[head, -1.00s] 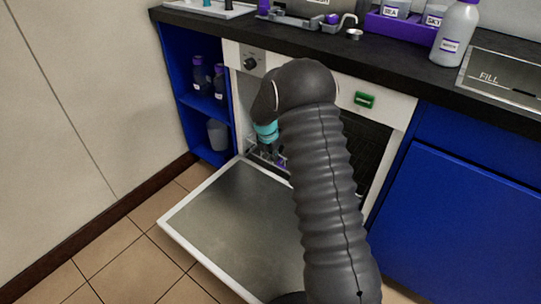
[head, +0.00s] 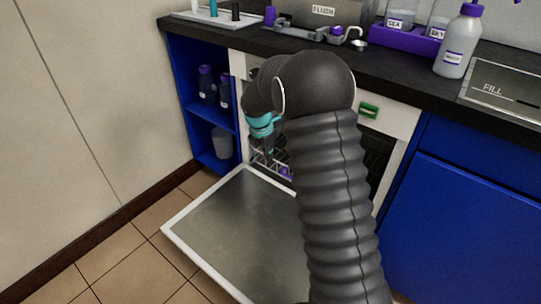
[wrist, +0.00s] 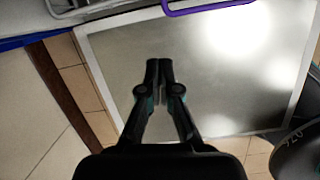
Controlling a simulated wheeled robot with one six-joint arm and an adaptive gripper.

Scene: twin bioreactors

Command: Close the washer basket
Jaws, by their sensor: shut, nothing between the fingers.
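The washer's door (head: 235,225) is folded down flat, with its metal inner face up. The washer basket (head: 262,157) shows as pale wire rails at the mouth of the washer, with a purple part (head: 286,172); my arm hides much of it. In the wrist view, a purple bar (wrist: 208,7) crosses the top edge, seemingly the basket's handle. My gripper (head: 270,156) is at the washer opening, in front of the basket. In the wrist view my gripper (wrist: 159,64) is shut and empty over the door, apart from the purple bar in the picture.
Blue open shelves (head: 208,110) with bottles and a cup stand left of the washer. The dark counter (head: 410,68) above holds a white bottle (head: 458,42) and a purple rack (head: 405,38). A green marker (head: 369,110) is on the washer's front panel. Tiled floor (head: 120,250) lies left of the door.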

